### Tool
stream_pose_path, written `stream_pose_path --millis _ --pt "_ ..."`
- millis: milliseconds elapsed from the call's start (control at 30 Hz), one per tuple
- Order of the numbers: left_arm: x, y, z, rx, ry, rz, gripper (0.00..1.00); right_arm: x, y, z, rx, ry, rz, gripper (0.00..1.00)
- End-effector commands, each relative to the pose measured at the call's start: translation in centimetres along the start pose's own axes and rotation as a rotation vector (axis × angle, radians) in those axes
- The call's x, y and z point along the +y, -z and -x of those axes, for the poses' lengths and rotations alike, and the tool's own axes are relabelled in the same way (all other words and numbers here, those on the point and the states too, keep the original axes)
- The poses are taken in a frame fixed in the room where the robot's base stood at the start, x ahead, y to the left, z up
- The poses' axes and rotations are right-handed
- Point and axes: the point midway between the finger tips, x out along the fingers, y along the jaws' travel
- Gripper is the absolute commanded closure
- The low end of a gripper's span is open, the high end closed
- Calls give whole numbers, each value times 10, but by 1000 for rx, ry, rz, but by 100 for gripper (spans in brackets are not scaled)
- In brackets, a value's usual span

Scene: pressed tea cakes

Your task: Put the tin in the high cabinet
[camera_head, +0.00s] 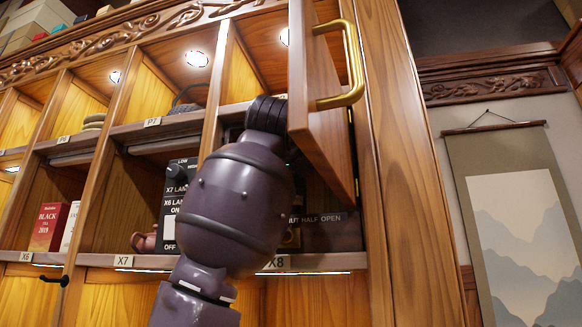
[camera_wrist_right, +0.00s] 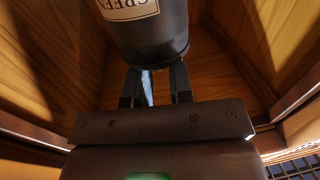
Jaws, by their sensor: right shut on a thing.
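The tin (camera_wrist_right: 150,32) is a dark cylinder with a pale label, partly cut off at the top of the right wrist view. My right gripper (camera_wrist_right: 158,84) is shut on its lower end, with wooden walls around it. In the head view my arm reaches up into the high cabinet (camera_head: 262,52), to the left of its open wooden door (camera_head: 322,112). The hand and the tin are hidden there behind the arm and the door. Whether the tin touches a shelf cannot be told. My left gripper is not in view.
The door's brass handle (camera_head: 354,62) stands out close to the right of my arm. Below is a shelf with a dark switch panel (camera_head: 178,185) and a reddish teapot (camera_head: 146,240). Dividers separate the neighbouring compartments. A hanging scroll (camera_head: 520,220) is on the right wall.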

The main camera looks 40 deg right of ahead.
Motion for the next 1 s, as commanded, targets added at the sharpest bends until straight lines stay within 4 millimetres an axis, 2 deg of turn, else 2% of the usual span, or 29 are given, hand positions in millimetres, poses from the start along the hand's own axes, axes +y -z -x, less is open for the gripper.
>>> stream_pose_path --millis 33,200,567,767,1000 --pt "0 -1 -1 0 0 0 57 0 -2 0 0 0 0 78" --pt "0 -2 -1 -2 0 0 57 0 -1 0 0 0 0 54" --pt "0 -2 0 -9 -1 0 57 0 3 0 0 0 0 54" --pt "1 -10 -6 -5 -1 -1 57 0 1 28 3 1 -1 54" --pt "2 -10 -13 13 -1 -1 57 0 0 75 3 2 -1 54"
